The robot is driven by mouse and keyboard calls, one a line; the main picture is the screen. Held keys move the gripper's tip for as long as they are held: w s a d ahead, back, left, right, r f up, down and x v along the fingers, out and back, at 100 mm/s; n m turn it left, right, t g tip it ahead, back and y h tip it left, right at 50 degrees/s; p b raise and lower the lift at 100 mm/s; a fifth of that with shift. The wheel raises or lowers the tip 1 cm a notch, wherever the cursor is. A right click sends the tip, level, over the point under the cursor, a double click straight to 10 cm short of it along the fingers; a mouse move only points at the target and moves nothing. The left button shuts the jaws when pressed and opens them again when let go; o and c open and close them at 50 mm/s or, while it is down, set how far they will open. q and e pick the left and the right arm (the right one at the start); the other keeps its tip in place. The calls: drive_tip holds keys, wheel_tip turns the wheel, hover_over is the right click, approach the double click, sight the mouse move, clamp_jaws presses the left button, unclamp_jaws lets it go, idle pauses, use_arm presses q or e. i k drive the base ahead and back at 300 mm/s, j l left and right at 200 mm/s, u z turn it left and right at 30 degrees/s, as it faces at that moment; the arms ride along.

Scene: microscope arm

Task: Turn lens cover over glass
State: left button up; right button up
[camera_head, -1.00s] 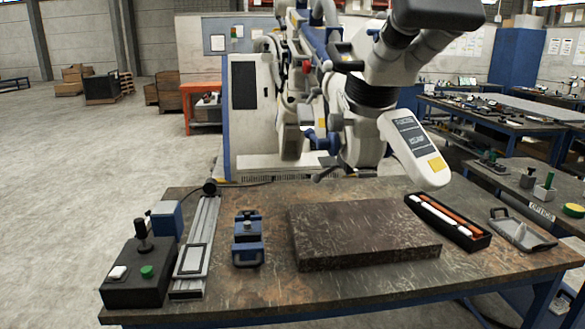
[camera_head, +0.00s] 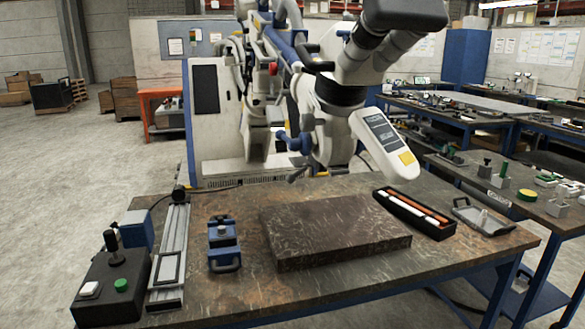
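A large white microscope arm (camera_head: 330,142) stands behind the workbench, with a black eyepiece head (camera_head: 404,16) at its top and a black ribbed collar (camera_head: 340,92) below. A white housing (camera_head: 385,143) with a grey panel and a yellow label angles down over the back of the bench. I cannot make out a separate lens cover or the glass. Neither of my grippers shows in this view.
The workbench (camera_head: 225,288) bears a dark stone slab (camera_head: 335,230), a black control box (camera_head: 112,290) with joystick, a metal rail (camera_head: 170,255), a blue clamp (camera_head: 223,245), a black tray (camera_head: 415,213) of rods and a grey tray (camera_head: 482,215). Open floor lies left.

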sight(301, 162)
drive_tip(key=j+u, duration=0.2)
drive_tip(key=j, duration=0.45)
drive_tip(key=i+j+u, duration=0.2)
drive_tip(key=j, duration=0.4)
drive_tip(key=k, duration=0.1)
